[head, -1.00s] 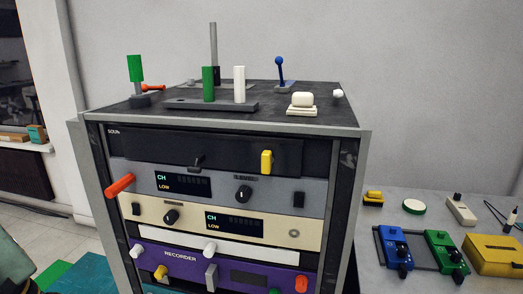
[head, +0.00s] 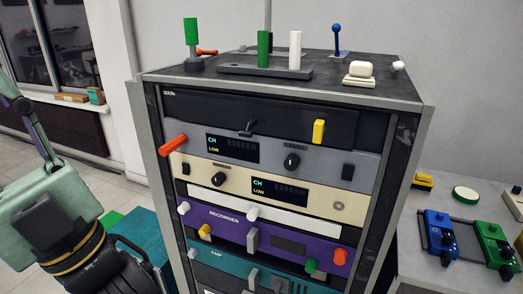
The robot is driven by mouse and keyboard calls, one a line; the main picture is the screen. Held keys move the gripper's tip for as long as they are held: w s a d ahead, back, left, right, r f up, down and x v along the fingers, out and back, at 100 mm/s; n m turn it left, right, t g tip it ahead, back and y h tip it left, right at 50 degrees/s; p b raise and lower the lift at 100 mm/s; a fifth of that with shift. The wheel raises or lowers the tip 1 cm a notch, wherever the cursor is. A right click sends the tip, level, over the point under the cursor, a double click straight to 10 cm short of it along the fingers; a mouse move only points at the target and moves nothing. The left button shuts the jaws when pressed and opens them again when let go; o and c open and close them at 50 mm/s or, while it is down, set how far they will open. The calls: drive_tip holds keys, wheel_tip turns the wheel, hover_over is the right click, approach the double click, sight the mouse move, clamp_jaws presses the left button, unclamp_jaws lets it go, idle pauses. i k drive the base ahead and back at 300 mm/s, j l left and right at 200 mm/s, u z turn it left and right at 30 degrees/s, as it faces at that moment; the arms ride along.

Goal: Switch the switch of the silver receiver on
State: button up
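The silver receiver (head: 270,160) is a grey unit in the rack, under a black unit and above a cream one. It has a lit display (head: 232,148) reading CH and LOW at its left and a black round knob (head: 291,162) right of its middle. Its small black switch (head: 348,171) is near the right end. The switch is too small to tell which way it is set. Part of my arm (head: 70,245) shows at the lower left, apart from the rack. My gripper's fingers are not in view.
The cream unit (head: 310,204) has its own black switch (head: 185,168) at the left. An orange handle (head: 173,145) sticks out at the rack's left side. A yellow lever (head: 319,130) is above the receiver. A side table (head: 428,268) stands at right.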

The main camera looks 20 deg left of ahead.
sight(348, 175)
drive_tip(key=k+j+z, duration=0.1)
drive_tip(key=z, duration=0.3)
drive_tip(key=k+z, duration=0.15)
drive_tip(key=z, duration=0.25)
drive_tip(key=k+z, duration=0.1)
drive_tip(key=z, duration=0.3)
drive_tip(key=j, duration=0.05)
